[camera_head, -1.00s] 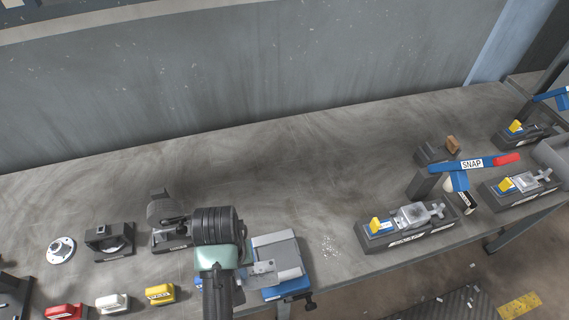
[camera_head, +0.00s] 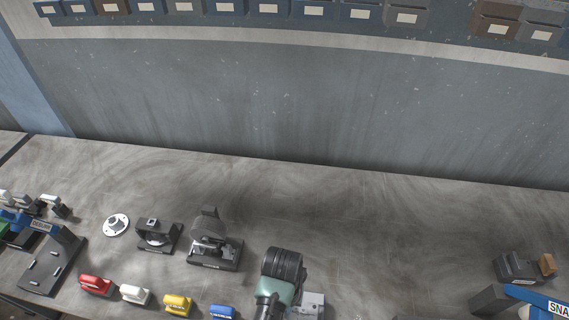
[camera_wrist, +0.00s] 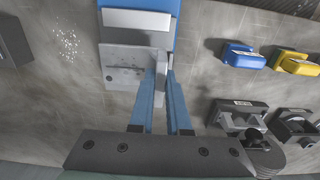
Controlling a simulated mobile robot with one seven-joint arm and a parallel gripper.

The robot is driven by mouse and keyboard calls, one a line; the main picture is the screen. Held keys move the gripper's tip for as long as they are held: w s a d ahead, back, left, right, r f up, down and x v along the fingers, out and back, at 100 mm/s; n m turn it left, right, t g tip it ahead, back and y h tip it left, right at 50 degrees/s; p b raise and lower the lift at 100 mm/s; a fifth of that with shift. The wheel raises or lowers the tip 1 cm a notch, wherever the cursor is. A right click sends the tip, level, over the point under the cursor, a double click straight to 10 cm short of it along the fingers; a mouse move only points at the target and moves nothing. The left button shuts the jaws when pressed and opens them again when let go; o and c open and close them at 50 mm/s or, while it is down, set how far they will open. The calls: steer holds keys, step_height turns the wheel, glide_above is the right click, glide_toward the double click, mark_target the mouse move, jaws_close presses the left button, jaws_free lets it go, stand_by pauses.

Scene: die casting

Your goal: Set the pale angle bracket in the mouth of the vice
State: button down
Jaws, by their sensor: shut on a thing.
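The pale angle bracket (camera_wrist: 122,74) is a light grey piece with small holes in its flat leg. My gripper (camera_wrist: 164,74) has its two blue fingers closed on its upright leg in the wrist view. The vice (camera_wrist: 139,20), blue with pale grey jaws, lies just beyond the bracket at the top of the wrist view. The bracket overlaps the near side of the vice in the picture; I cannot tell whether it touches or sits in the mouth. In the head view the vice (camera_head: 313,303) shows only partly at the bottom edge, and my wrist hides the bracket.
Blue (camera_head: 223,312), yellow (camera_head: 178,304), white (camera_head: 135,294) and red (camera_head: 96,285) blocks line the bench front. Dark fixtures (camera_head: 214,250) (camera_head: 158,236) and a round flange (camera_head: 116,225) stand behind. A SNAP-labelled clamp (camera_head: 528,300) is at right. The bench's back is clear.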

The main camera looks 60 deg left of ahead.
mark_target(299, 311)
steer(key=shift+f, duration=1.7)
steer(key=shift+w, duration=0.1)
steer(key=shift+f, duration=0.2)
steer(key=c, duration=0.9)
jaws_free()
steer(key=shift+r, duration=0.15)
